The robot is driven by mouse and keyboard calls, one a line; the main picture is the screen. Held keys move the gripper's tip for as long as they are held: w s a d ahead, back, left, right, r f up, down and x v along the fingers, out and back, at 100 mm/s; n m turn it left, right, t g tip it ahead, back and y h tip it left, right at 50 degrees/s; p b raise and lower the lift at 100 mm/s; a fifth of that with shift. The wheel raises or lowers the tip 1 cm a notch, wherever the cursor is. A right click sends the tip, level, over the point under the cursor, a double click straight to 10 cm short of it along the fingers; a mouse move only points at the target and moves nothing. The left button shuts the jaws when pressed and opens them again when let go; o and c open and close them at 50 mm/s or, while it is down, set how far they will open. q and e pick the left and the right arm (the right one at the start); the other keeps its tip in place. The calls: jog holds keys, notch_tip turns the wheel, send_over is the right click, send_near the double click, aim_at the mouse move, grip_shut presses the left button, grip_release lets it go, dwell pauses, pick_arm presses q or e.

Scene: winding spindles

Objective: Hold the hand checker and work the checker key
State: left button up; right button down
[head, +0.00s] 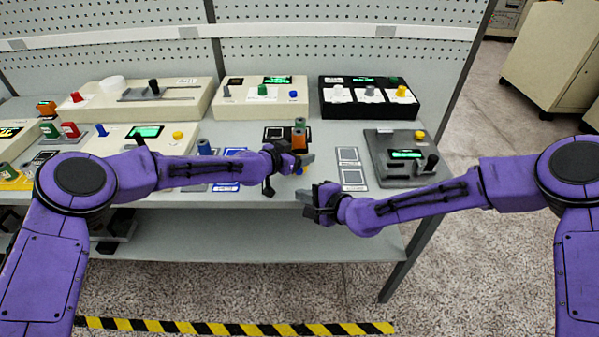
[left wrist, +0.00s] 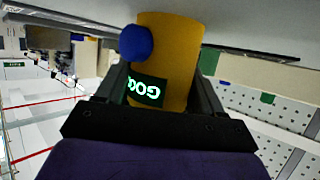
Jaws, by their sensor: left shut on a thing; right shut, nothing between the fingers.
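The hand checker (left wrist: 177,48) is a yellow-orange cylinder with a round blue key (left wrist: 135,43) and a small lit display (left wrist: 146,91) with green-white letters that look like GOOD, turned over. My left gripper (head: 303,160) is shut on it, with one dark finger at each side in the left wrist view. In the head view the checker is mostly hidden by the gripper, above the front part of the bench. My right gripper (head: 304,195) is shut and empty, just below and in front of the left one, apart from the blue key.
A dark grey device (head: 380,176) with a lit screen sits to the right. Cream consoles and a black switch box (head: 368,112) line the back. Pale square pads (head: 352,177) lie between.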

dwell(0.3)
pick_arm(q)
jog(key=o, duration=1.3)
jog(key=shift+a+r, duration=0.1)
